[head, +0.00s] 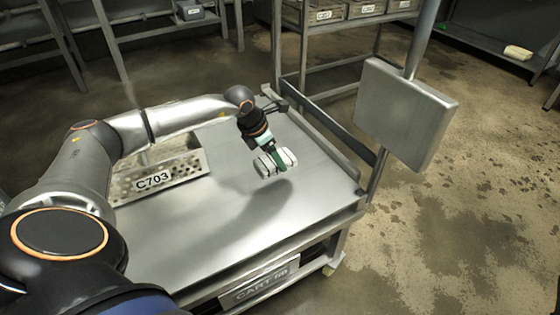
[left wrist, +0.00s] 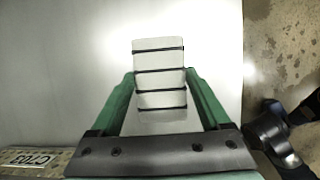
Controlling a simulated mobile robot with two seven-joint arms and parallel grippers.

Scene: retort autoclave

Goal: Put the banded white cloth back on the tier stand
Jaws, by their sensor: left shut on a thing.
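The banded white cloth (head: 263,168) is a folded white bundle with dark bands across it. My left gripper (head: 277,160) is shut on it, with a green finger on each side. The cloth also shows between the fingers in the left wrist view (left wrist: 160,75). It is held above the bare metal top of the cart (head: 300,195), and a shadow lies below it on the cart top. A tiered metal rack (head: 300,60) stands behind the cart; I cannot tell whether it is the tier stand. My right gripper is not in view.
A perforated metal tray labelled C703 (head: 185,178) sits on the cart, left of the cloth. A grey panel (head: 405,115) on a pole stands at the cart's right. Several labelled bins (head: 322,16) are on the rack. A pale object (head: 518,52) lies on a far-right shelf.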

